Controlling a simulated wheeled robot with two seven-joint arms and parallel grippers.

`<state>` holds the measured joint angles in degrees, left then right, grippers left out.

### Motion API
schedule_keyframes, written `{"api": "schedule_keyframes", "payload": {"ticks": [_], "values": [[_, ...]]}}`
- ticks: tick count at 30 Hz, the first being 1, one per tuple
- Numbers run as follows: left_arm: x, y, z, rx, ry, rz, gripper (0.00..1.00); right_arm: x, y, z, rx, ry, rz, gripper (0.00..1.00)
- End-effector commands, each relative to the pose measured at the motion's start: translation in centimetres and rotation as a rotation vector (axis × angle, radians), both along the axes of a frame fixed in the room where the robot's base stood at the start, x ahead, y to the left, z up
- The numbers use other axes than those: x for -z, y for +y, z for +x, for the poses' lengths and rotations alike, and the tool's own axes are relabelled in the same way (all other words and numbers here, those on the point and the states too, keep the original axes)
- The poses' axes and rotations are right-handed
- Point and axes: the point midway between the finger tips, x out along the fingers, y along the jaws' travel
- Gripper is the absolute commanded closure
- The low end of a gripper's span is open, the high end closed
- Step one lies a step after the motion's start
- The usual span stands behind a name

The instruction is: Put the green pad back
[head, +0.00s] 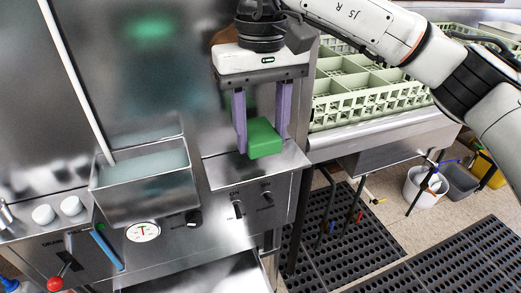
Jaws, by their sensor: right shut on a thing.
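The green pad (265,139) is a small bright green block in the head view. My right gripper (263,128) points down with its purple fingers on either side of the pad and is shut on it. The pad is at or just above the steel ledge (225,172) of the machine; I cannot tell if it touches. My left gripper is not in view.
A steel box (142,195) with pale liquid and a white rod stands left of the ledge. Below are a dial (143,232), switches and a red-knobbed lever (56,284). Green dish racks (365,85) stand right. Buckets (426,187) stand on the floor.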

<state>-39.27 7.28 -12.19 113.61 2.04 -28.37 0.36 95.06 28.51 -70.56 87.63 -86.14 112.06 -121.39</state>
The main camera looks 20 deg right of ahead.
Motion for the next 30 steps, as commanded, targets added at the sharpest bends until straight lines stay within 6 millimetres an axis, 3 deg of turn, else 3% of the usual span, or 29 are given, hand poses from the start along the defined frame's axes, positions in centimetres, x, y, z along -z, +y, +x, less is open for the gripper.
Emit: {"api": "schedule_keyframes", "payload": {"ticks": [5,10,24,25,27,30], "values": [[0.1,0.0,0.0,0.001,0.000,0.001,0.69,1.6,0.0,-0.1,0.001,0.002,0.000,0.77],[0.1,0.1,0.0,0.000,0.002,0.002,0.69,4.4,0.0,-0.1,0.001,0.003,0.000,0.77],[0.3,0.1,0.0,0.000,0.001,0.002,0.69,5.6,0.1,0.3,0.001,0.000,0.001,0.77],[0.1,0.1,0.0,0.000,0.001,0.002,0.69,5.5,0.1,0.3,0.001,0.000,0.001,0.51],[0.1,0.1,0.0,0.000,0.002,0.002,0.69,5.4,0.1,0.3,0.001,0.000,0.001,0.39],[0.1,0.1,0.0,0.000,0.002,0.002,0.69,5.4,0.1,0.3,0.001,0.000,0.001,0.37]]}}
